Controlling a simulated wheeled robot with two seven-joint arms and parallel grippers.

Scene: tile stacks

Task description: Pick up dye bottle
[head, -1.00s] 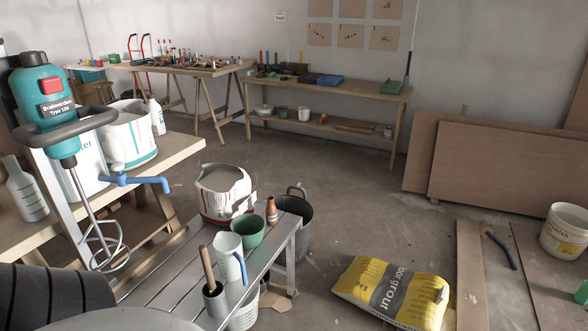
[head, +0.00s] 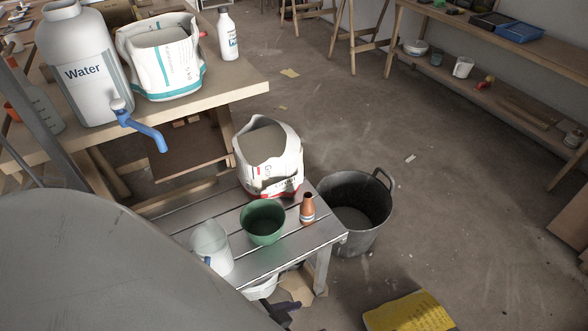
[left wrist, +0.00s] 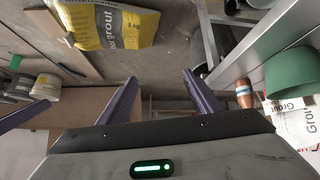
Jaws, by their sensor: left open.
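The dye bottle (head: 307,207) is a small orange-brown bottle with a pale band. It stands upright on the grey slatted bench, right of a green bowl (head: 263,222). In the left wrist view the dye bottle (left wrist: 244,95) is at the right, beside the green bowl (left wrist: 290,74). My left gripper (left wrist: 158,88) is open and empty, its two dark fingers spread wide. The bottle is outside the fingers, to the right of the right one. In the head view my grey arm fills the lower left. My right gripper is in neither view.
On the bench (head: 196,217) stand an open white sack (head: 271,158) and a clear cup (head: 211,247). A black bucket (head: 353,207) stands on the floor close right of it. A water container (head: 84,67) is on the table at left. A yellow grout bag (head: 408,314) lies lower right.

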